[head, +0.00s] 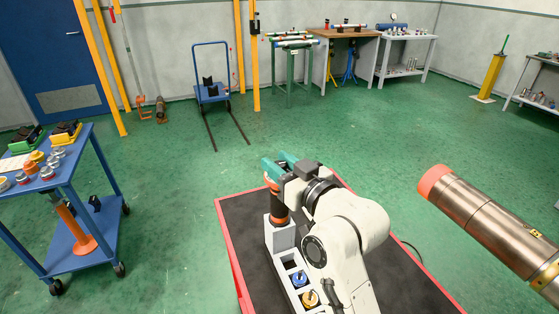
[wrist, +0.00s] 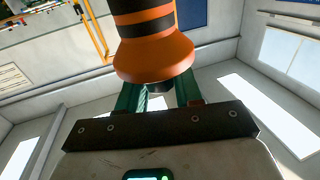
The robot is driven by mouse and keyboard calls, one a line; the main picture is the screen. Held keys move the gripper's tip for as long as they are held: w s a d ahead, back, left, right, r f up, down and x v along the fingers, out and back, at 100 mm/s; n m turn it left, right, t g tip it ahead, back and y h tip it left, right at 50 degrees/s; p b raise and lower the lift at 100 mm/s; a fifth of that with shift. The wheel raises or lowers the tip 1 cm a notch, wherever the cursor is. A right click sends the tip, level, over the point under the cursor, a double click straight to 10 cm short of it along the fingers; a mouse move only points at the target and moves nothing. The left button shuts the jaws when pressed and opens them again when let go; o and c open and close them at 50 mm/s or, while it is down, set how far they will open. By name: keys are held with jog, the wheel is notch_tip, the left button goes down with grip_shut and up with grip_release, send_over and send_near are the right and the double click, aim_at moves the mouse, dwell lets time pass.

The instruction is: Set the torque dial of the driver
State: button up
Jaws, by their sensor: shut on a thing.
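The driver (head: 278,205) is a black and orange upright body in the head view, standing at the far end of a grey holder (head: 281,238). My gripper (head: 274,166) has teal fingers and is shut around the upper part of the driver. In the wrist view the driver (wrist: 153,57) is a wide orange flare with black bands above it, and my gripper (wrist: 160,92) has its green fingers on either side of the narrower black part. I cannot tell the dial apart from the body, and its markings do not show.
The holder stands on a dark red-edged top (head: 250,232), with blue (head: 299,279) and yellow (head: 310,298) pieces in nearer slots. A large steel pipe (head: 490,221) with an orange end lies at the right. A blue cart (head: 75,165) stands left. Green floor between is open.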

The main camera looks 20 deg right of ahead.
jog(key=shift+f+n+y+b, duration=0.15)
jog(key=shift+n+y+b, duration=0.2)
jog(key=shift+y, duration=0.25)
jog(key=shift+n+y, duration=0.25)
jog(key=shift+y, duration=0.05)
jog(key=shift+g, duration=0.3)
jog(key=o, duration=0.9)
jog(key=shift+o, duration=0.2)
jog(key=b+v, duration=0.1)
jog(key=v, duration=0.9)
jog(key=shift+s+b, duration=0.35)
jog(key=shift+b, duration=0.05)
jog(key=shift+d, duration=0.1)
